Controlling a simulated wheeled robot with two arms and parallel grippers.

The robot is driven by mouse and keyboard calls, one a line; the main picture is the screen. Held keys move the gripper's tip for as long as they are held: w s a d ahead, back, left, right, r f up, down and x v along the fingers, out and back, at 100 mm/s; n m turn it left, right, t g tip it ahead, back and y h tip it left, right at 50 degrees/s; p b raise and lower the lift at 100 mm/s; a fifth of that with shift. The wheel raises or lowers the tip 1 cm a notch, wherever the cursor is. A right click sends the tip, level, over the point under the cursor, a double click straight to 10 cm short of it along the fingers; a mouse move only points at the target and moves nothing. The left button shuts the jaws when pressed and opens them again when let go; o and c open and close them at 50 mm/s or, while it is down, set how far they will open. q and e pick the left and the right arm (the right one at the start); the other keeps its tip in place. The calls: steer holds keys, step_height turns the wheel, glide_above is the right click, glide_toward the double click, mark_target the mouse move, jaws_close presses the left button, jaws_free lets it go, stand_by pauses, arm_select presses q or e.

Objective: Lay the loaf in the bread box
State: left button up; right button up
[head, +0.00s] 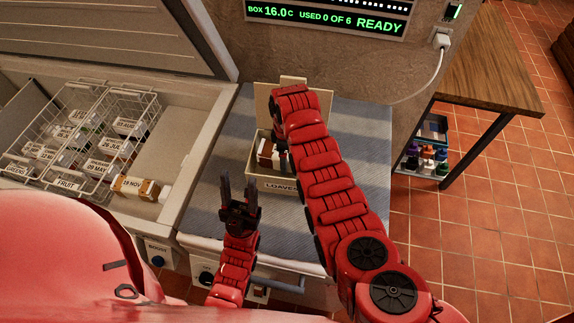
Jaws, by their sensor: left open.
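The bread box (258,180), a cream open bin with a label reading "LOAVE…", stands on the grey mat. A brown loaf with a white label (266,154) shows inside it, partly hidden by my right arm. My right gripper (281,146) reaches down at the loaf from above. Its fingers are mostly hidden, so I cannot tell whether they grip it. My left gripper (238,190) is open and empty, fingers pointing up the picture, left of and in front of the box. Another brown loaf with a label reading "18 NOV" (134,187) lies in the open freezer chest.
Wire baskets (115,122) with several labelled packs fill the chest's left part. The chest rim (196,160) borders the grey mat (222,135). A display panel (325,16) is on the wall behind. A wooden table (490,70) stands at right.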

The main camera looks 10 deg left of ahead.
step_height(320, 180, down, 4)
steer(key=shift+w+f+b, duration=0.1)
steer(key=shift+b, duration=0.95)
steer(key=shift+f, duration=0.2)
steer(key=o, duration=1.5)
steer(key=shift+r, duration=0.1)
